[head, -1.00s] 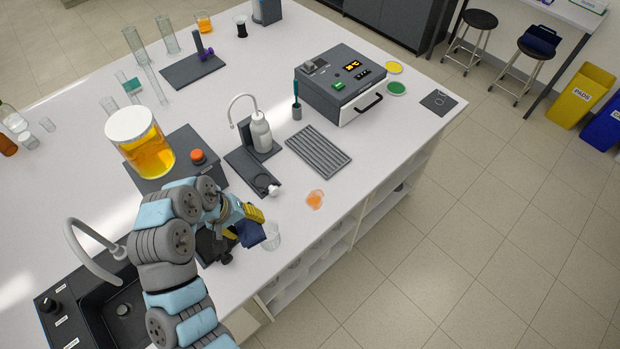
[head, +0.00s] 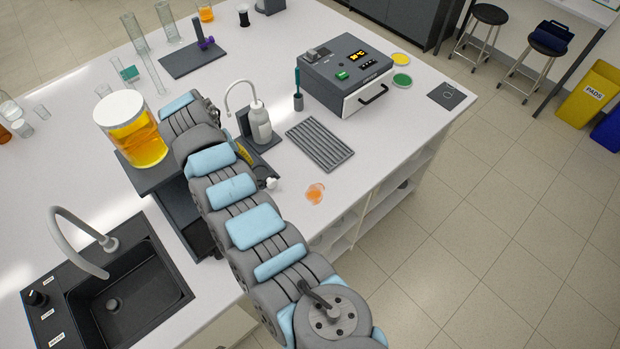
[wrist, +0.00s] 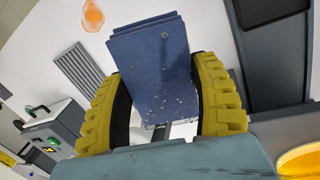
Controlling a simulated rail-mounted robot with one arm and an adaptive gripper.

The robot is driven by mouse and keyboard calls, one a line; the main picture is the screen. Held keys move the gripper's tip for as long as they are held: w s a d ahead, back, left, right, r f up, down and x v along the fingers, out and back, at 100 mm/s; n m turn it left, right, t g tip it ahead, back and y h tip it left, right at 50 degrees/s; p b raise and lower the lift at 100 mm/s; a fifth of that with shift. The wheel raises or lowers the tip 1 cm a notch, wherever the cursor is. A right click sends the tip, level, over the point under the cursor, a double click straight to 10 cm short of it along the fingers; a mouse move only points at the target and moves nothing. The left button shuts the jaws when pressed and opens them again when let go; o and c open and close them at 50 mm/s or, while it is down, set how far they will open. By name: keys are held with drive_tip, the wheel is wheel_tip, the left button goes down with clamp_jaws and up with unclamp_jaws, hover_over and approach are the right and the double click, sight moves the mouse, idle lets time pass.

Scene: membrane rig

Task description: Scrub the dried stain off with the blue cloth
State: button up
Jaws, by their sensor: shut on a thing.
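The orange dried stain (head: 315,193) lies on the white bench top near its front edge, right of my arm. It also shows at the top of the wrist view (wrist: 93,16). My gripper (wrist: 165,100) has yellow ridged fingers shut on the folded blue cloth (wrist: 155,62). The cloth shows small pale specks. In the head view my arm hides the cloth and most of the gripper; only a bit of yellow finger shows near the bottle stand. The cloth is apart from the stain.
A ridged grey rack (head: 320,143) lies just behind the stain. A white bottle (head: 260,122) stands left of it. A jar of orange liquid (head: 132,132) stands behind my arm, and a black sink (head: 125,285) is at lower left. The bench around the stain is clear.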

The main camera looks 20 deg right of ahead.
drive_tip(key=shift+w+d+f+b, duration=0.35)
drive_tip(key=shift+w+d, duration=0.1)
drive_tip(key=shift+d, duration=0.1)
drive_tip(key=shift+w+d+f+b, duration=0.35)
drive_tip(key=shift+w+d, duration=0.1)
drive_tip(key=shift+d, duration=0.1)
drive_tip(key=shift+s+d+f+m+y+b, duration=0.45)
drive_tip(key=shift+s+d+f+m+b, duration=0.6)
drive_tip(key=shift+d+f+b, duration=1.5)
drive_tip(key=shift+s+d+f+m+y+b, duration=0.4)
drive_tip(key=shift+s+d+f+m+b, duration=0.7)
drive_tip(key=shift+d+f, duration=1.6)
drive_tip(key=shift+s+d+f+m+y+b, duration=0.45)
drive_tip(key=shift+s+d+f+m+b, duration=0.95)
drive_tip(key=shift+d, duration=2.35)
drive_tip(key=shift+w+n+b, duration=0.35)
drive_tip(key=shift+n+b, duration=0.2)
drive_tip(key=shift+b, duration=0.05)
